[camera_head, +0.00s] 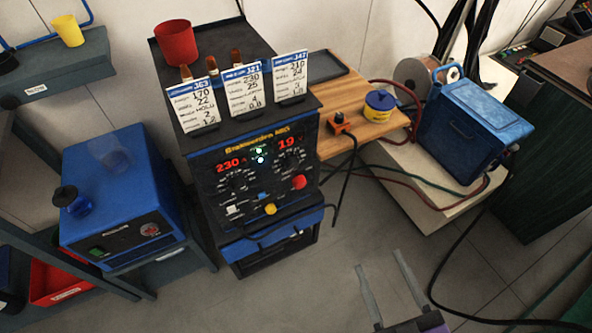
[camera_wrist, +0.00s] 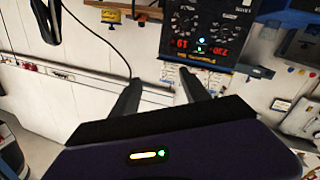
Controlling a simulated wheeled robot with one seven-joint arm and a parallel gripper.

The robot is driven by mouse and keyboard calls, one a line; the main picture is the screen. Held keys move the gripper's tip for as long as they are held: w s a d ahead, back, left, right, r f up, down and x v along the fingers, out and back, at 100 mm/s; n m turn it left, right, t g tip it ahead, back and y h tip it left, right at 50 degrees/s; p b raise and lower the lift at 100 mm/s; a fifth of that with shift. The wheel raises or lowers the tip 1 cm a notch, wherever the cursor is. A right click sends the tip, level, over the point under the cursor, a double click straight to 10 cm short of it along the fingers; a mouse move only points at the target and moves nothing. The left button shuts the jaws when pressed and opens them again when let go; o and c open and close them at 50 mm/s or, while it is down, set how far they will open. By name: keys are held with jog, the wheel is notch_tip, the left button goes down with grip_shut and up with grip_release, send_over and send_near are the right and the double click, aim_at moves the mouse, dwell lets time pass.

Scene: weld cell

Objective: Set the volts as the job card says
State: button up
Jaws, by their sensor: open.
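The welder (camera_head: 258,228) stands left of centre with a black front panel. Its left red display (camera_head: 230,165) reads 230 and its right display (camera_head: 292,145) about 19. A dark knob (camera_head: 238,184) sits below the left display and another knob (camera_head: 291,162) below the right. Three job cards stand on top: left card (camera_head: 191,105) seems to show 170 and 22, middle card (camera_head: 245,90) 230 and 25, right card (camera_head: 292,78) 210 and 24. My gripper (camera_head: 380,260) is open and empty, right of and apart from the welder. The wrist view shows the panel (camera_wrist: 200,30) upside down beyond the fingers.
A red cup (camera_head: 175,43) stands on the welder behind the cards. A blue machine (camera_head: 120,205) is at left. A wooden table (camera_head: 370,128) and a blue cooler-like box (camera_head: 470,130) are at right, with hoses hanging around. Floor before the welder is clear.

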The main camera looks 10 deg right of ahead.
aim_at(293, 166)
jog(key=w+a+f+n+y, duration=0.1)
jog(key=w+a+f+n, duration=0.2)
jog(key=w+n, duration=0.7)
jog(key=w+a+f+n+y, duration=0.1)
jog(key=w+a+f+n, duration=0.2)
jog(key=w+n, duration=0.8)
jog(key=w+a+f+n+y+b, duration=0.1)
jog(key=w+f+n, duration=0.3)
jog(key=w+n, duration=0.6)
jog(key=shift+w+a+n+y, duration=0.25)
jog(key=shift+a+n, duration=0.2)
jog(key=shift+n, duration=0.35)
jog(key=shift+w+a+n+y, duration=0.1)
jog(key=shift+a+n+y, duration=0.15)
jog(key=shift+a+n, duration=0.4)
jog(key=shift+d, duration=0.2)
grip_shut()
